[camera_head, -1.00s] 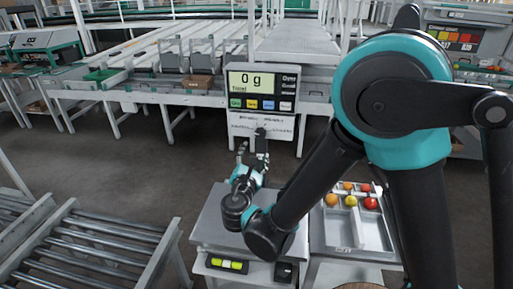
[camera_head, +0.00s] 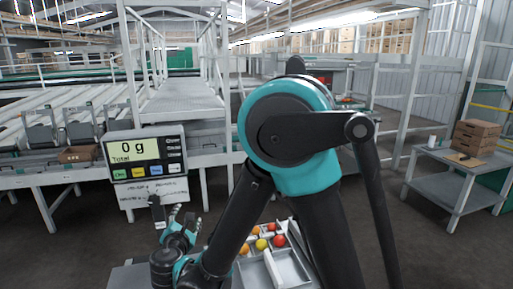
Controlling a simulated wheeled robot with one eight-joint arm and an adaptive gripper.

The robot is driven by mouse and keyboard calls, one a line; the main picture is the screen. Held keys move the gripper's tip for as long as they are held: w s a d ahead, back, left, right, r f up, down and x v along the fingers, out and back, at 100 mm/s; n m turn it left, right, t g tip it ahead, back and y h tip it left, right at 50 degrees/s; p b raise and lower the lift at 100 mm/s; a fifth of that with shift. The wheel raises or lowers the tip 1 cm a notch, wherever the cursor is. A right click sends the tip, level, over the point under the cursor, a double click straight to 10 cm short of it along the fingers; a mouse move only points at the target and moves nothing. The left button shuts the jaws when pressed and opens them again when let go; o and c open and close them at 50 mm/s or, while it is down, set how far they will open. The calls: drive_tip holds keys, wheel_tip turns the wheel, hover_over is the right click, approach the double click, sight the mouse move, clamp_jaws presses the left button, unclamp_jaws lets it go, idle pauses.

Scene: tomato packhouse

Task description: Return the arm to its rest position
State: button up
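My arm crosses the middle of the view, with its large teal and black joint in front. My gripper (camera_head: 183,217) is at the lower left, above the weighing scale and below its display. Its fingers stand apart with nothing seen between them, pointing up and away. The scale display (camera_head: 146,157) reads 0 g. The scale's platform (camera_head: 128,276) shows only partly at the bottom edge; my arm hides much of it.
A divided tray (camera_head: 292,268) with several red, orange and yellow tomatoes is right of my forearm, partly hidden. A side table (camera_head: 452,172) with brown boxes (camera_head: 476,136) stands at the right. Conveyors and a raised walkway (camera_head: 186,98) are behind. Floor at the right is open.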

drive_tip(key=w+d+f+m+g+h, duration=0.2)
drive_tip(key=d+m, duration=0.2)
drive_tip(key=d, duration=0.6)
drive_tip(key=w+d+f+m+g+h, duration=0.1)
drive_tip(key=w+d+f+m+g, duration=0.1)
drive_tip(key=d+m, duration=0.5)
drive_tip(key=w+d+f+m+g+h, duration=0.1)
drive_tip(key=d+f+m+g+h, duration=0.15)
drive_tip(key=d, duration=0.95)
drive_tip(key=s+d+f+m+g+y, duration=0.1)
drive_tip(key=s+d+f+m+g, duration=0.1)
drive_tip(key=s+d+m, duration=0.5)
drive_tip(key=s+d+f+m+g+y, duration=0.2)
drive_tip(key=s+d+f+m+g, duration=0.1)
drive_tip(key=s+d+m, duration=0.4)
drive_tip(key=shift+d+m, duration=0.2)
drive_tip(key=shift+m, duration=0.65)
drive_tip(key=shift+f+y, duration=0.1)
drive_tip(key=shift+y, duration=0.15)
